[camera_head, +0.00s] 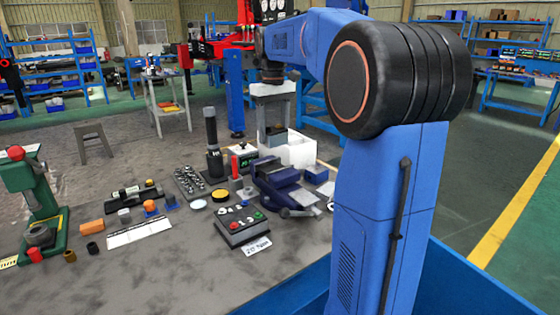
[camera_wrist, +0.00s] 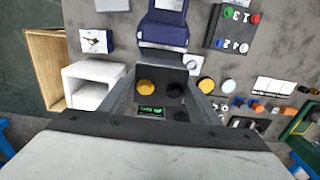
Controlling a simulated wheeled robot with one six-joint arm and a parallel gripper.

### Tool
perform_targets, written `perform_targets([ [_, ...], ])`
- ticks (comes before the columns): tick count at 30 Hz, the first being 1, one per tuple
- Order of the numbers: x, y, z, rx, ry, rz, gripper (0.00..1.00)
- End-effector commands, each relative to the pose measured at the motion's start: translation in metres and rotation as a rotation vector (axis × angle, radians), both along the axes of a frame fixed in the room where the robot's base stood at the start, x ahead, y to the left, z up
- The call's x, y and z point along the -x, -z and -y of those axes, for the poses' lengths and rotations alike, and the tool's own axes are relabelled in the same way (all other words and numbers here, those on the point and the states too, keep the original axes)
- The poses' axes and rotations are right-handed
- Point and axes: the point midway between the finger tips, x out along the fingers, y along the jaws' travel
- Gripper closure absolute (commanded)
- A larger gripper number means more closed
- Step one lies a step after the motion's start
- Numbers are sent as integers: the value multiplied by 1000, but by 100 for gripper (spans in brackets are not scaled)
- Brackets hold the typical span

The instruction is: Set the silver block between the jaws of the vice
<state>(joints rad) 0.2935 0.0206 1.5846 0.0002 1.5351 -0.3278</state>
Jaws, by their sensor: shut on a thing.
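The silver block (camera_head: 277,138) looks dull grey and hangs between the fingertips of my gripper (camera_head: 274,128). In the wrist view, the block (camera_wrist: 162,56) shows as a grey bar across the far ends of the fingers of my gripper (camera_wrist: 161,74). The gripper is shut on it, and the fingers cover its ends. The blue vice (camera_head: 272,177) stands on the table, lower in the head view and apart from the block. The vice (camera_wrist: 164,22) is at the top of the wrist view, just beyond the block. The gap between its jaws is not clear.
A white open box (camera_head: 300,151) stands behind the vice. A tall black cylinder (camera_head: 212,135) stands to the left. A button box (camera_head: 241,226) sits in front of the vice. A socket tray (camera_head: 188,181) and a green press (camera_head: 35,190) are farther left.

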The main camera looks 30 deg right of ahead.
Motion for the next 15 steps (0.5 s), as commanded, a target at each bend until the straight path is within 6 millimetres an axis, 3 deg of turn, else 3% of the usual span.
perform_targets([
  [6, 1, 34, 0, 0, 0, -1, 90],
  [15, 0, 53, 0, 0, 0, -1, 90],
])
